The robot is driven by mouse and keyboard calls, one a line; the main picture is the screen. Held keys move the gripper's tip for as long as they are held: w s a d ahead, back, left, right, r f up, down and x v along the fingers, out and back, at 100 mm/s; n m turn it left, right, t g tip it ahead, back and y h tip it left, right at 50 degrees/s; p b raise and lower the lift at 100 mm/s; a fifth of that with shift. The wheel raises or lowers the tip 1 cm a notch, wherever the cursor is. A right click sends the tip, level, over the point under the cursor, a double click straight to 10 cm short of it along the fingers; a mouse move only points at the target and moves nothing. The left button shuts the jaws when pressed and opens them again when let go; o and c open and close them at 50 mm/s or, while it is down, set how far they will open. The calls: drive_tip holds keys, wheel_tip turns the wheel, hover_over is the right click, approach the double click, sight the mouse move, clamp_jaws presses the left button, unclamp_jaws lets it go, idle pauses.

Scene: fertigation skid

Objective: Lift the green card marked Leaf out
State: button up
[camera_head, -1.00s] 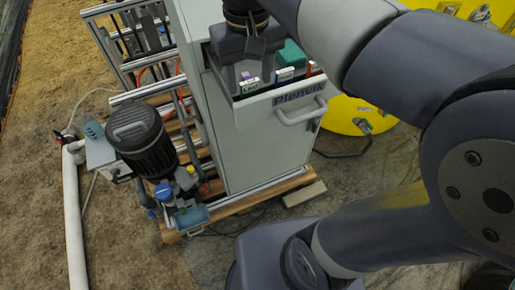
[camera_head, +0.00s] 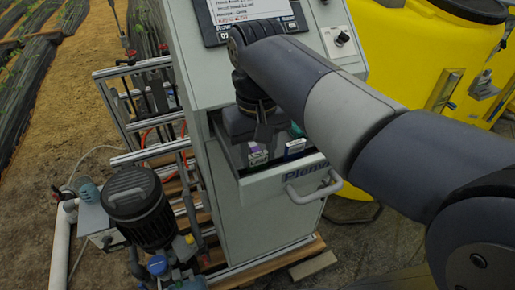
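An open drawer (camera_head: 311,172) with a white front, lettering and a bar handle sticks out of the grey cabinet. Several small cards stand in it. A white-faced card with green markings (camera_head: 258,158) is at the left front; its wording is too small to read for sure. A purple piece shows just behind it. Another white card with dark edging (camera_head: 295,147) stands to its right. My gripper (camera_head: 264,137) points down over the drawer, close above and behind the green-marked card. The fingers are dark and overlap from here, so their gap and any contact are hidden.
A screen panel (camera_head: 254,8) and a knob box (camera_head: 342,37) sit on the cabinet top behind my arm. A yellow tank (camera_head: 400,50) stands at the right. A motor pump (camera_head: 140,205) and pipes stand at the left. The drawer handle (camera_head: 314,188) juts forward.

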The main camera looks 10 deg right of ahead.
drive_tip(key=c, duration=0.5)
drive_tip(key=shift+r+p, duration=4.9)
drive_tip(key=shift+r, duration=0.1)
drive_tip(key=shift+c, duration=0.2)
